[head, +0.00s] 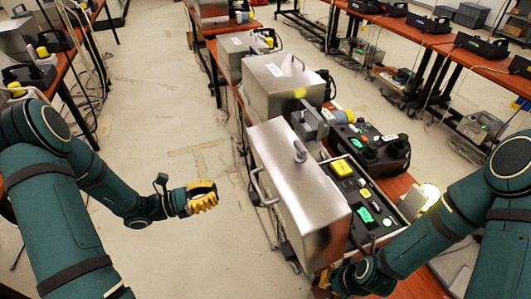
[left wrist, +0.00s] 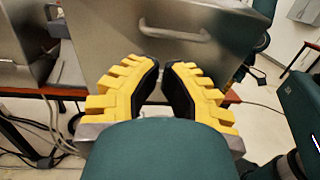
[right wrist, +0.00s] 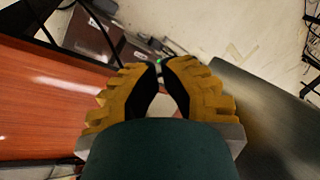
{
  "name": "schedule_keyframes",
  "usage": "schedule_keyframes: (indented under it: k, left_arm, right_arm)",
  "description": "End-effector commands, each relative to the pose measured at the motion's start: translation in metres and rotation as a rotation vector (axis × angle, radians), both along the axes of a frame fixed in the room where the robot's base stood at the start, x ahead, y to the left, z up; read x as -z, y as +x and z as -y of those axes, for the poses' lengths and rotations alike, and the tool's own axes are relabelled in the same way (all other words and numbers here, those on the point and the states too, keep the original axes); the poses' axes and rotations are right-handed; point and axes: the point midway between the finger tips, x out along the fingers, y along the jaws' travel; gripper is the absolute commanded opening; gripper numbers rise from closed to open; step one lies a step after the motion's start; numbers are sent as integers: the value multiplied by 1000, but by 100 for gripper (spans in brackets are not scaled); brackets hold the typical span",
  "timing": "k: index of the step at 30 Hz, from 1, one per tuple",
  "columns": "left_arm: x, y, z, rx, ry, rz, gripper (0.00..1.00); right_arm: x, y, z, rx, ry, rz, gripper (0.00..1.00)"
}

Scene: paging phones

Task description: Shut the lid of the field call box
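The field call box's steel lid (head: 298,185) stands raised on the left of its control panel (head: 358,195), which lies exposed with green and yellow parts. A bar handle (head: 258,186) is on the lid's left face; a handle on steel also shows in the left wrist view (left wrist: 175,32). Contact with the lid cannot be told.
Another steel box (head: 283,85) stands behind the lid, and a black phone unit (head: 370,147) sits behind the panel. The red-brown table (right wrist: 45,105) has bare surface near my right gripper. The floor (head: 150,95) left of the table is open, with cables along the table's edge.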

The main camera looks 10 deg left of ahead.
Motion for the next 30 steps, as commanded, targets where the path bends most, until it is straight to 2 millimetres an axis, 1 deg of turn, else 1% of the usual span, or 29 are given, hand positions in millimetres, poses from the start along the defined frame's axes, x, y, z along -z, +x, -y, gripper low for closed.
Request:
schedule_keyframes:
  k: [1,3,5,8,14,24,30]
  left_arm:
    - [-9,4,-11,-39,-30,18,0]
    - [-17,7,-20,-72,-61,36,0]
    - [-20,10,-24,-87,-75,45,0]
    - [-23,14,-19,-89,-81,49,0]
    - [-28,30,7,-85,-79,50,0]
    - [-39,66,61,-84,-80,48,0]
    - [-43,81,82,-86,-78,48,0]
  right_arm:
    - [-2,0,0,0,0,1,0]
    - [-2,0,0,1,0,1,0]
    - [-3,0,0,1,0,1,0]
    - [-2,0,0,1,0,2,0]
    - [-2,0,0,1,0,2,0]
    - [-3,0,0,0,0,1,0]
    - [-2,0,0,0,0,1,0]
